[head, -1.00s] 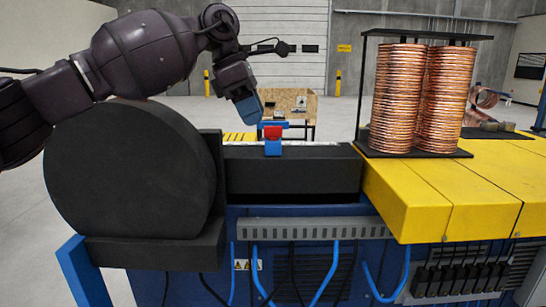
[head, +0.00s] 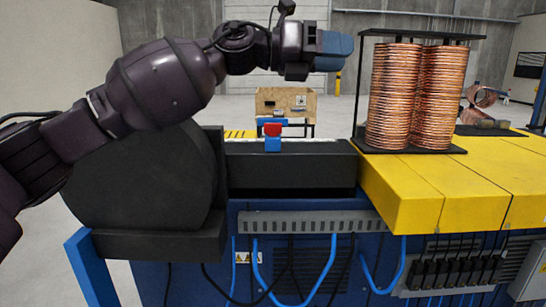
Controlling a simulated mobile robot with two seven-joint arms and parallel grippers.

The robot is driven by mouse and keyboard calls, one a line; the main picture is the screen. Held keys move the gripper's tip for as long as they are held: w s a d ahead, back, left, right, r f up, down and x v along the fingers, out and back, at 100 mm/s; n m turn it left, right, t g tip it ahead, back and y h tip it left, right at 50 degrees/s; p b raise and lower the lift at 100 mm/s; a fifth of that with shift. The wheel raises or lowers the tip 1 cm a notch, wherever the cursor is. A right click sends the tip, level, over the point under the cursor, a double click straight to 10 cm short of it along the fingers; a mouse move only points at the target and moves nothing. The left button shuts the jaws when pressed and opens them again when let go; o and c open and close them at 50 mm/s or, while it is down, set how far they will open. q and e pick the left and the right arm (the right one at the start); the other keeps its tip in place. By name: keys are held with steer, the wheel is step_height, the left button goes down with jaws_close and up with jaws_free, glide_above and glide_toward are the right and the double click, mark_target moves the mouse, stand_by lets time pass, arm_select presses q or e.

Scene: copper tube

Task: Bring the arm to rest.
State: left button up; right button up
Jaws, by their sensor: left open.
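My left gripper (head: 334,50) has blue fingertips and points to the right in the head view. It is raised above the machine's black block, with nothing seen between its fingers. My left arm (head: 165,80) comes in from the left and passes in front of the large black disc. My right gripper is out of view.
Two copper tube coils (head: 393,97) stand in a black rack on the yellow machine top (head: 480,175) at the right. A small red and blue part (head: 272,136) sits by the black block (head: 290,168). A wooden crate (head: 285,102) stands behind.

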arm_select(q)
steer(key=w+a+f+m+t+y, duration=0.1)
steer(key=a+f+m+t+y, duration=0.2)
steer(key=a+f+m+t, duration=0.6)
steer(key=w+a+f+m+t+y, duration=0.1)
steer(key=a+f+m+t+y, duration=0.3)
steer(key=f+m, duration=1.05)
steer(key=w+a+f+m+t+y, duration=0.15)
steer(key=a+f+m+t, duration=0.35)
steer(key=a+f+m, duration=0.5)
steer(key=s+a+f+n+g+y, duration=0.1)
steer(key=s+a+f+n+y, duration=0.25)
steer(key=s+f, duration=0.5)
steer(key=s+a+f+n+g+y, duration=0.1)
steer(key=s+a+f+n+y, duration=0.3)
steer(key=f, duration=0.8)
steer(key=s+a+f+g, duration=0.2)
steer(key=s+a+f, duration=0.1)
steer(key=s+f, duration=0.4)
steer(key=s+a+f+n+g+y, duration=0.1)
steer(key=s+a+f, duration=0.3)
steer(key=s, duration=0.9)
step_height(320, 180, down, 4)
steer(key=shift+a+r+n+g+y, duration=0.1)
steer(key=shift+a+n+g+y, duration=0.2)
steer(key=shift+g, duration=0.5)
